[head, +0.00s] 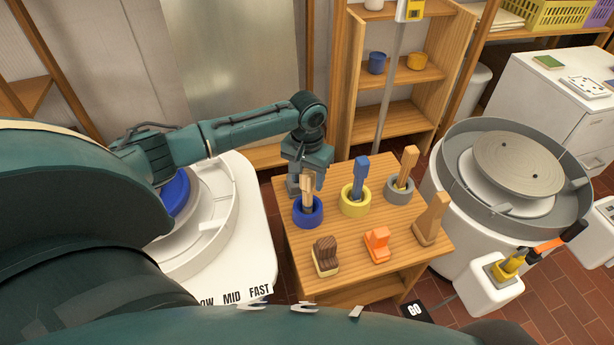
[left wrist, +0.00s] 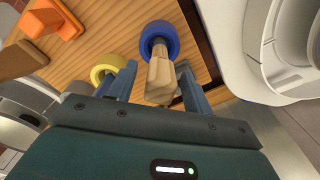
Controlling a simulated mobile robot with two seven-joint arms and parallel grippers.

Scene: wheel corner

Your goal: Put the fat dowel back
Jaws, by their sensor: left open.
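A light wooden piece (head: 308,190) stands upright in a blue ring holder (head: 308,212) at the table's back left. My left gripper (head: 307,183) is above this holder, fingers pointing down. In the left wrist view the wooden piece (left wrist: 160,78) stands between the open fingers of the left gripper (left wrist: 158,85), with the blue ring (left wrist: 159,36) beyond it. Contact with the fingers cannot be told. Another wooden piece (head: 406,165) leans in a grey ring holder (head: 399,192). I cannot tell for sure which is the fat dowel. My right gripper is out of view.
A yellow ring holder (head: 355,203) with a blue piece (head: 360,175) stands between the two. Brown (head: 325,254), orange (head: 377,244) and tan (head: 430,222) blocks stand along the front of the wooden table (head: 350,278). Round wheel units flank the table.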

